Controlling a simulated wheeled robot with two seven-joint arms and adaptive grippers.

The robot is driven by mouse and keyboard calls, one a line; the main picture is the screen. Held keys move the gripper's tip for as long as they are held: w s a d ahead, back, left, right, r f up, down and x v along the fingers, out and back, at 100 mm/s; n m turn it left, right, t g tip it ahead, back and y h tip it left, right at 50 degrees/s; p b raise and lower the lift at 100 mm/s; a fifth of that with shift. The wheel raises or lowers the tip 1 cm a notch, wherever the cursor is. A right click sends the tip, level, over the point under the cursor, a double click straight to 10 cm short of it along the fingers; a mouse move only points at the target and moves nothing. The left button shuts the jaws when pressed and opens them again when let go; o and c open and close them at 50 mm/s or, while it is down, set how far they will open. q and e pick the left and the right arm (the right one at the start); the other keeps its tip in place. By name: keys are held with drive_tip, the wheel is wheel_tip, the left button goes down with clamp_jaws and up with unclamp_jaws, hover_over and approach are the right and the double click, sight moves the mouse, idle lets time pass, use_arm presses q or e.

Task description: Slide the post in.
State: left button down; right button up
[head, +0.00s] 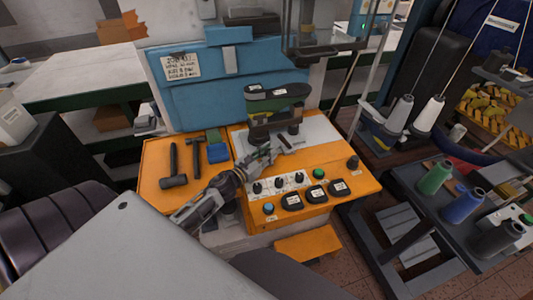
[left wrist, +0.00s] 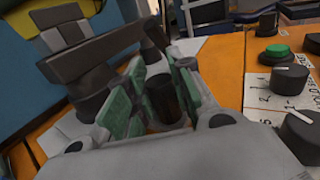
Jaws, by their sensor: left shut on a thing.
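My left gripper (head: 268,158) reaches over the orange machine top from the lower left in the head view. In the left wrist view its green-padded fingers (left wrist: 165,95) are shut on a dark cylindrical post (left wrist: 162,100), one pad on each side. Just behind the gripper is a dark machine head (head: 275,112) with a green and black top. Dark and grey blocks of it also show in the left wrist view (left wrist: 90,60), close beside the fingers. I cannot tell whether the post touches it. My right gripper is not in view.
The orange machine top (head: 155,152) carries two hammers (head: 173,165), a blue block (head: 217,152) at left, and knobs and buttons (head: 291,201) in front. A blue cabinet (head: 200,100) stands behind. Thread cones (head: 436,178) stand on a rack at right.

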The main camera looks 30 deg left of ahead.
sight(286, 145)
use_arm(q)
drive_tip(key=shift+w+d, duration=1.35)
drive_tip(key=shift+w, duration=0.2)
drive_tip(key=c, duration=1.2)
unclamp_jaws()
drive_tip(key=shift+s, duration=0.15)
drive_tip(key=shift+s+a, duration=0.4)
drive_tip(key=shift+s, duration=1.55)
drive_tip(key=shift+s+a, duration=0.35)
drive_tip(key=shift+s, duration=1.55)
drive_tip(key=shift+s+a, duration=0.4)
drive_tip(key=shift+s, duration=1.55)
